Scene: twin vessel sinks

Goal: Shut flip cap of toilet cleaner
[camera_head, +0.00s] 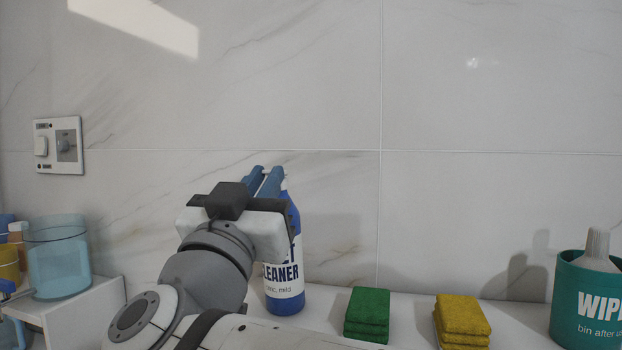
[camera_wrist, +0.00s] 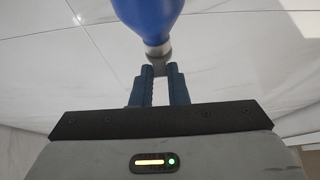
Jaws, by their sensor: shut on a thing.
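The toilet cleaner (camera_head: 284,302) is a blue bottle with a white label, upright on the counter against the tiled wall. My gripper (camera_head: 265,178) is at its top, in front of the neck, and hides much of the upper bottle. In the wrist view the blue body (camera_wrist: 150,18) fills the top, with a pale band at the neck and a grey cap (camera_wrist: 158,58) beyond it. My gripper's blue fingertips (camera_wrist: 160,70) are close together on the grey cap. Whether the flip lid is open or shut cannot be told.
Green sponges (camera_head: 367,314) and yellow sponges (camera_head: 462,320) stand stacked right of the bottle. A teal wipes tub (camera_head: 590,305) is at far right. A clear blue cup (camera_head: 58,262) stands on a white ledge at left, below a wall switch (camera_head: 58,146).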

